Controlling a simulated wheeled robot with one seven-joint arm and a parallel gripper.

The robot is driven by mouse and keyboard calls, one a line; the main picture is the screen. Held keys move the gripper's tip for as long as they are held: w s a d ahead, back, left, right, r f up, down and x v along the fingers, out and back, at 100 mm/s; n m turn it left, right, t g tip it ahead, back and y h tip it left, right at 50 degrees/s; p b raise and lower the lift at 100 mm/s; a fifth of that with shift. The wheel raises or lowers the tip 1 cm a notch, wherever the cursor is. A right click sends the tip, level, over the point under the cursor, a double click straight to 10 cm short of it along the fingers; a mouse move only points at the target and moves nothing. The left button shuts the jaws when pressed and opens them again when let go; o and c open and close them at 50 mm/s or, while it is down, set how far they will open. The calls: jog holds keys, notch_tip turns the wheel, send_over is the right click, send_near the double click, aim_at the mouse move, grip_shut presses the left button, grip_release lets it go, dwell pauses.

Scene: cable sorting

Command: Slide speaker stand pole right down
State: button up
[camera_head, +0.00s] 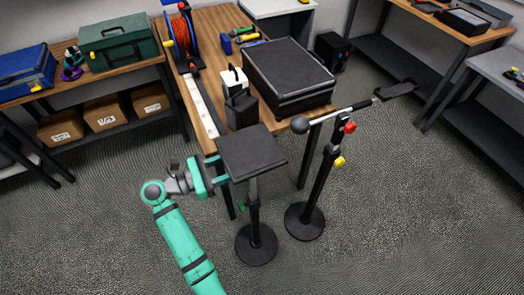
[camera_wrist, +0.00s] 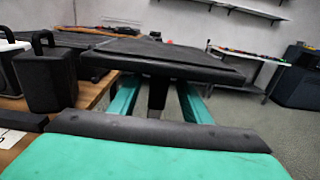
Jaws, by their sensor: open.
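The speaker stand has a flat black square top plate (camera_head: 253,150), a dark upright pole (camera_head: 254,208) with a small green knob (camera_head: 242,206), and a round black base (camera_head: 256,244) on the floor. My gripper (camera_head: 216,170) is at the plate's left side, just below its level. In the wrist view my gripper's two teal fingers (camera_wrist: 159,92) are apart beneath the plate (camera_wrist: 165,58). The dark pole (camera_wrist: 157,98) shows between them, with gaps visible at both sides. The plate hides the fingertips in the head view.
A microphone stand (camera_head: 318,190) with red and yellow knobs stands close at the right. A wooden workbench (camera_head: 211,82) behind carries a black case (camera_head: 290,75), a black box (camera_head: 241,110) and a cable reel (camera_head: 182,38). Grey carpet is clear in front.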

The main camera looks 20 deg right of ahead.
aim_at(262, 154)
jog(key=d, duration=0.8)
jog(key=shift+w, duration=0.1)
grip_shut()
